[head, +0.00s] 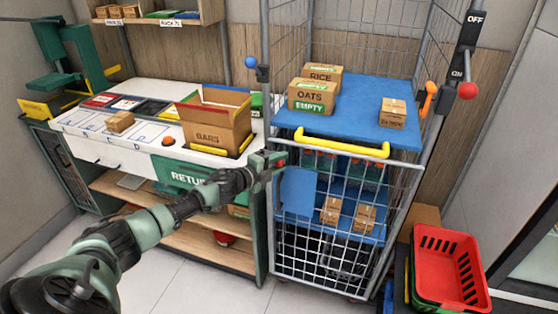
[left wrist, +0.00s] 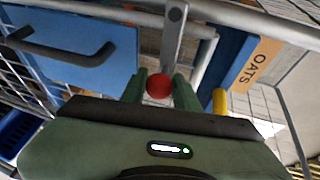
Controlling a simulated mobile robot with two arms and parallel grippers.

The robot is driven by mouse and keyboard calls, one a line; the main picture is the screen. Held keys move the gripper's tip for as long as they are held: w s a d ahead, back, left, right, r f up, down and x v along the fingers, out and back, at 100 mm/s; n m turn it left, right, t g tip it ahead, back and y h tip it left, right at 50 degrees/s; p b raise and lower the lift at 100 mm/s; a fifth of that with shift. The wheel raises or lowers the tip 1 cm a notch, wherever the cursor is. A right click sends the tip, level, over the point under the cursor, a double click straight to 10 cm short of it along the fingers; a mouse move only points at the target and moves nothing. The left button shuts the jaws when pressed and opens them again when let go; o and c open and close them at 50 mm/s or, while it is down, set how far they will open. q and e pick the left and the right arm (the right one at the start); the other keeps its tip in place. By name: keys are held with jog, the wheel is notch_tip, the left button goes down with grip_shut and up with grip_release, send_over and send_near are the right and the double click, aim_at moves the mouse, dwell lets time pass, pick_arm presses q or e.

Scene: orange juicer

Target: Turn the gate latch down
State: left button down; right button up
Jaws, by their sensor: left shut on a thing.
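The gate latch is a grey bar (left wrist: 173,40) with a red ball (left wrist: 158,87) at its end. In the left wrist view the ball sits between my two green fingers, and the bar runs up from it in the picture. In the head view my left gripper (head: 273,161) is at the upper left corner of the wire gate (head: 348,166), shut on the red ball, which is mostly hidden by the fingers. The gate stands across the front of the cage trolley. My right gripper is not in view.
A yellow handle (head: 342,147) crosses the gate top. A blue shelf (head: 350,100) behind it holds boxes. A white workbench (head: 90,145) with an open carton (head: 215,125) stands left. A red basket (head: 450,268) is at right. A lever marked ON/OFF (head: 466,45) is upper right.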

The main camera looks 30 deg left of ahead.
aim_at(276, 165)
pick_arm(q)
jog(key=shift+f, duration=0.2)
jog(key=c, duration=1.1)
grip_release()
jog(key=b+v, duration=0.1)
jog(key=v, duration=0.5)
jog(key=shift+s+a+f, duration=0.1)
jog(key=shift+s, duration=0.25)
jog(key=shift+s+r, duration=0.3)
jog(key=shift+s, duration=0.2)
